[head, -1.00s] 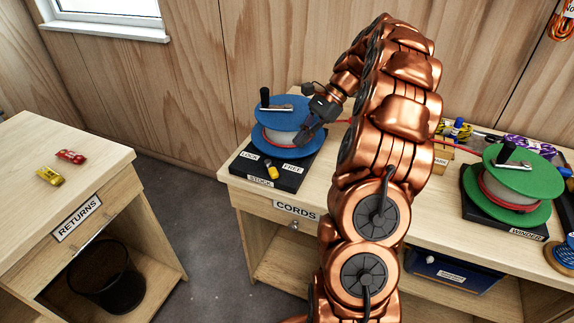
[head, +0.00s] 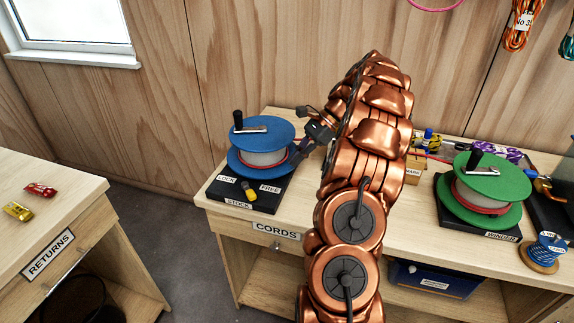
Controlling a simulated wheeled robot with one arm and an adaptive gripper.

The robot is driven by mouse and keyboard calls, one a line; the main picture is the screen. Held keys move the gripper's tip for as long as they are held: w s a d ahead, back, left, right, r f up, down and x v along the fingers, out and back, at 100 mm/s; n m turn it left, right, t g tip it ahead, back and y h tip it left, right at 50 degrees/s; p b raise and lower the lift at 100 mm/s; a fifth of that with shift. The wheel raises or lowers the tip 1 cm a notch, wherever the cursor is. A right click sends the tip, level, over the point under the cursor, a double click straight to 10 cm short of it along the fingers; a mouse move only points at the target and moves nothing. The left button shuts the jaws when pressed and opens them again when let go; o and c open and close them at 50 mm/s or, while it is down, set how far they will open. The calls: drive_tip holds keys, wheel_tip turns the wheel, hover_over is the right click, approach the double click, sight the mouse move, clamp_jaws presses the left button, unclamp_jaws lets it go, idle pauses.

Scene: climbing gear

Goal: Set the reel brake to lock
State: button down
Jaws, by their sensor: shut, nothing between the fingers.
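The blue stock reel (head: 253,129) stands on a black base (head: 213,192) at the left end of the bench. The brake lever with its yellow knob (head: 248,190) is on the base's front part, between the LOCK label (head: 226,180) and the FREE label (head: 270,189). I cannot tell clearly which label it is set to. My gripper (head: 298,157) is shut and empty at the right edge of the reel, behind and to the right of the lever and apart from it. Its fingertips are small and dark here, and I cannot tell whether they touch the reel.
A green winder reel (head: 483,180) stands to the right, with red cord running towards it behind my arm. Cord bundles (head: 497,154) lie at the back. The returns bench (head: 60,190) is at the left across a floor gap. A blue box (head: 435,278) sits below.

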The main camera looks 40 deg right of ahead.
drive_tip(key=p, duration=0.2)
approach(264, 194)
drive_tip(key=x, duration=0.5)
drive_tip(key=shift+s+d+f, duration=0.1)
drive_tip(key=shift+s, duration=0.05)
drive_tip(key=a, duration=0.1)
drive_tip(key=a+p, duration=0.1)
drive_tip(key=shift+w+a, duration=0.5)
drive_tip(key=shift+a, duration=0.35)
